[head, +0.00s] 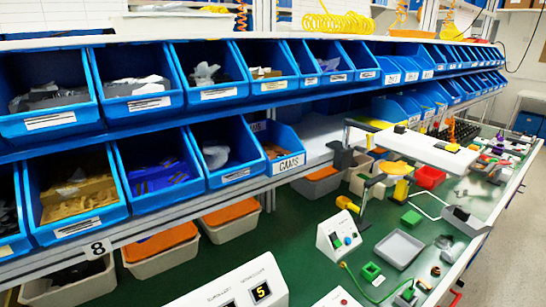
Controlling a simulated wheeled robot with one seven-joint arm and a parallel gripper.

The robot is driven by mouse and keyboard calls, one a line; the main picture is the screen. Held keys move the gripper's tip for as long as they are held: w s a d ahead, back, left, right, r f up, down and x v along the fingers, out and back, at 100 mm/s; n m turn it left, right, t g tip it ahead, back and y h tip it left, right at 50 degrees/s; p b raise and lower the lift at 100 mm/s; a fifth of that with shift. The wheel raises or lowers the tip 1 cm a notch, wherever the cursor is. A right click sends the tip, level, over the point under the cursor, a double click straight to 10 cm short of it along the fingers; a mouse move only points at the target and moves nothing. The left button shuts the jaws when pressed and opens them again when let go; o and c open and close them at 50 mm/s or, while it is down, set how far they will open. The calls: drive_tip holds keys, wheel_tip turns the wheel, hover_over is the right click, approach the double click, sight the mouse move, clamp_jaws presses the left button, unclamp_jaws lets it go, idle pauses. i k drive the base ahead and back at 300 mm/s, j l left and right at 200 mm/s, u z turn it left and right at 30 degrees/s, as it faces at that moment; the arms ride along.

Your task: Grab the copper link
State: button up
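I cannot pick out the copper link with certainty. A small brownish-orange part (424,286) lies on the green bench top at the lower right, and another small brown part (435,271) is just above it. Both are too small to tell their shape. A green square frame (371,271) lies to their left, and a grey shallow tray (399,248) lies above them. Copper-coloured pieces (275,150) also show in the blue bin labelled "CAMS". My gripper is not in view.
Two rows of blue bins (150,104) run along the back above the green bench top (330,262). A white box with a display (240,288) and a white button box (338,240) stand at the front. A white lamp arm (412,146) hangs over the bench.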

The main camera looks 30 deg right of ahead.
sight(421, 280)
drive_tip(key=z, duration=1.3)
drive_tip(key=l+u, duration=0.2)
drive_tip(key=l, duration=0.25)
drive_tip(key=k+l+u, duration=0.2)
drive_tip(key=l, duration=0.25)
drive_tip(key=l+u, duration=0.2)
drive_tip(key=l, duration=0.25)
drive_tip(key=k+l+u, duration=0.15)
drive_tip(key=l, duration=0.25)
